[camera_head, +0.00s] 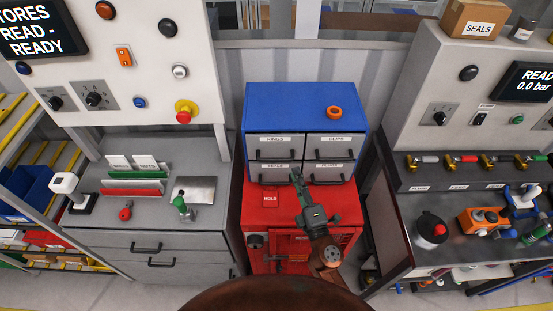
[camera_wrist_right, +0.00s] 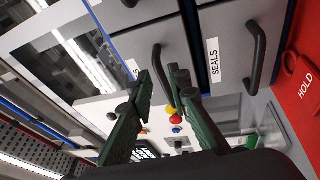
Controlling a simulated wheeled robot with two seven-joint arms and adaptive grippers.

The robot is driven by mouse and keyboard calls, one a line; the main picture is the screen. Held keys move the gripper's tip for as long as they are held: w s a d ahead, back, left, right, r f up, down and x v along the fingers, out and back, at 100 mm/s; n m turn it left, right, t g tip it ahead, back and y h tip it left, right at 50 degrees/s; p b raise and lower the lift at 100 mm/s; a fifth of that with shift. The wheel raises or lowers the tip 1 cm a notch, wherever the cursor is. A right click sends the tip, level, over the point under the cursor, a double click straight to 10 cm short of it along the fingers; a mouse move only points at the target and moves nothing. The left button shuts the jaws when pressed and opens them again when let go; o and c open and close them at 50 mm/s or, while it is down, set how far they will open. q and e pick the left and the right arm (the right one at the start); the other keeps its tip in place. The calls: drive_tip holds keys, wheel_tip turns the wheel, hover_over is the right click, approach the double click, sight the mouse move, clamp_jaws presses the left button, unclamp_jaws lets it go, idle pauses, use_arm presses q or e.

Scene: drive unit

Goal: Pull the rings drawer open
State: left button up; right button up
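A blue drawer unit (camera_head: 300,100) stands on a red cabinet and has grey drawers in two rows, all looking shut. The upper left drawer (camera_head: 274,143) has a small label that I cannot read surely, and a black bar handle (camera_wrist_right: 160,68). Below it is the SEALS drawer (camera_head: 274,168), whose label (camera_wrist_right: 213,60) is clear in the wrist view. The upper right drawer (camera_head: 334,143) reads CLIPS. My right gripper (camera_head: 296,173) is open in front of the drawers. In the wrist view its fingers (camera_wrist_right: 162,82) are on either side of the upper left handle; contact is unclear.
An orange ring (camera_head: 334,112) lies on top of the blue unit. The red cabinet (camera_head: 345,207) carries a HOLD card (camera_head: 270,200). Grey benches with tools stand on the left (camera_head: 150,215) and right (camera_head: 400,207).

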sight(277, 159)
drive_tip(key=shift+w+a+r+n+g+y+p, duration=0.1)
drive_tip(key=shift+w+a+r+n+y+p, duration=0.25)
drive_tip(key=shift+w+a, duration=0.75)
drive_tip(key=shift+w+a+r+n+g+y+p, duration=0.15)
drive_tip(key=shift+w+a+n+y, duration=0.25)
drive_tip(key=shift+w+a, duration=0.7)
drive_tip(key=shift+w+a+r+n+g+y+p, duration=0.1)
drive_tip(key=shift+w+a+r+n+y+p, duration=0.25)
drive_tip(key=shift+w+a, duration=0.75)
drive_tip(key=shift+f, duration=0.1)
drive_tip(key=shift+c, duration=0.4)
clamp_jaws()
